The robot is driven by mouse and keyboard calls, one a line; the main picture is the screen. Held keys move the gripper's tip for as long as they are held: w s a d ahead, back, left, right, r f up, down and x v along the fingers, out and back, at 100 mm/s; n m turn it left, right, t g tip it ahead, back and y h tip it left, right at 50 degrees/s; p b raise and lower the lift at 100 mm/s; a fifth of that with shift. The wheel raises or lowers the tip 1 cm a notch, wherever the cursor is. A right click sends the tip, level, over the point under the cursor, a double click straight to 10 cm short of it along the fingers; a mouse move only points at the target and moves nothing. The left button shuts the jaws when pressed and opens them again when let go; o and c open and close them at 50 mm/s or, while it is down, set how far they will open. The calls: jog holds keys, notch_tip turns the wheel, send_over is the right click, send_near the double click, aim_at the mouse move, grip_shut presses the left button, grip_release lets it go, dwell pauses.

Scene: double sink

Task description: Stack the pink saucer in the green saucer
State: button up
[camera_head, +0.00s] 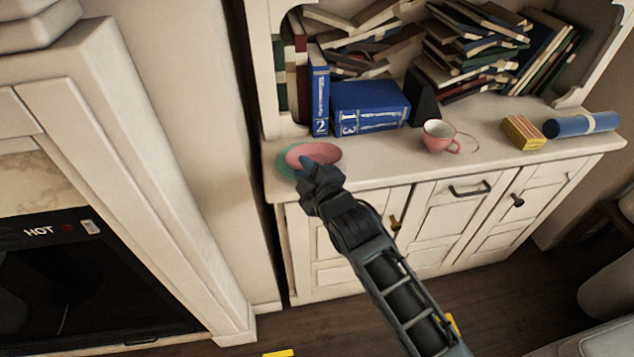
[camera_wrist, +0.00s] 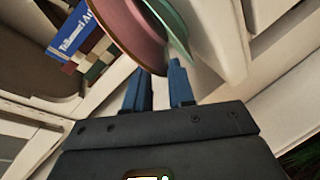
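The pink saucer (camera_head: 318,152) is over the dresser top at its left end, in the head view. The green saucer (camera_head: 284,163) shows as a crescent at its left, mostly hidden by the pink one. My gripper (camera_head: 307,168) is at the pink saucer's near rim. The green saucer (camera_wrist: 172,22) lies just beyond the pink one, close to the right fingertip. Whether the two saucers touch I cannot tell.
Blue books (camera_head: 368,107) stand behind the saucers. A pink cup (camera_head: 439,136), a yellow box (camera_head: 522,132) and a blue roll (camera_head: 582,124) are farther right on the dresser top (camera_head: 390,158). A wall and fireplace surround (camera_head: 120,140) stand at the left.

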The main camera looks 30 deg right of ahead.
jog(key=v, duration=0.7)
jog(key=s+f+m+y, duration=0.15)
jog(key=s+m, duration=0.35)
jog(key=s, duration=1.7)
jog(key=s+r+m, duration=0.3)
jog(key=s+r, duration=0.1)
jog(key=s, duration=0.4)
jog(key=s+a+r+m, duration=0.1)
jog(key=s+r+m, duration=0.2)
jog(key=s, duration=0.6)
notch_tip(320, 180, up, 2)
jog(key=shift+s+r+g, duration=0.2)
jog(key=shift+s+g, duration=0.1)
jog(key=shift+h, duration=0.25)
jog(key=shift+c, duration=0.2)
